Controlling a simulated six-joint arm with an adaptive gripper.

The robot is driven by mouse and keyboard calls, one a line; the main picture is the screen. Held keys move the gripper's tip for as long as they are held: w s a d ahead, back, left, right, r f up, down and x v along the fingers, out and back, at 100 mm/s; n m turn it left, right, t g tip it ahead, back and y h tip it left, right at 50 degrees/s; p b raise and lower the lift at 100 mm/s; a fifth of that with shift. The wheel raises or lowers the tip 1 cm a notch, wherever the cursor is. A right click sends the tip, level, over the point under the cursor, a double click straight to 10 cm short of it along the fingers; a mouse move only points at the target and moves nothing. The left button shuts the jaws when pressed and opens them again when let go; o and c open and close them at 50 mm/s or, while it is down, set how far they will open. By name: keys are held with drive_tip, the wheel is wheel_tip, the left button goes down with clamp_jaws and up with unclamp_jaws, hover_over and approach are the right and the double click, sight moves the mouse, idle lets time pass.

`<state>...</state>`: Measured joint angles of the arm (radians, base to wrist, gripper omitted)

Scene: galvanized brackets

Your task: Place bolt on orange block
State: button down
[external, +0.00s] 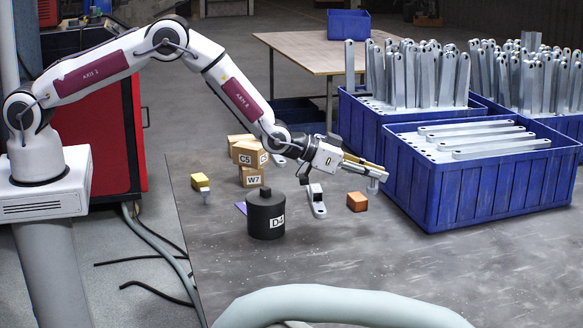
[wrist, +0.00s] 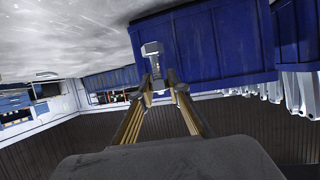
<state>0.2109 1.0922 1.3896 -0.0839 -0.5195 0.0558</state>
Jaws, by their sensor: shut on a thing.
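My gripper (external: 376,174) has gold fingers and reaches out to the right, level above the table. It is shut on a small grey bolt (external: 372,187), which hangs at the fingertips. The bolt (wrist: 153,52) also shows between the fingertips of my gripper (wrist: 164,86) in the wrist view. The orange block (external: 357,202) lies on the table just below and slightly left of the bolt in the external view, apart from it. The wrist view does not show the orange block.
A blue crate (external: 470,192) with flat brackets stands close to the right; its wall (wrist: 215,45) fills much of the wrist view. A black cylinder (external: 266,220), a loose bracket (external: 317,205), cardboard boxes (external: 248,155) and a yellow block (external: 200,181) stand left.

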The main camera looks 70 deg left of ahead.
wheel_tip(320, 180, up, 4)
drive_tip(key=n+y, duration=0.2)
hover_over(358, 196)
drive_tip(key=shift+w+f, duration=0.15)
drive_tip(key=shift+f, duration=0.05)
drive_tip(key=shift+f, duration=0.15)
drive_tip(key=shift+f, duration=2.95)
drive_tip(key=shift+f, duration=0.1)
drive_tip(key=shift+f, duration=1.8)
drive_tip(key=shift+f, duration=0.1)
drive_tip(key=c, duration=1.9)
unclamp_jaws()
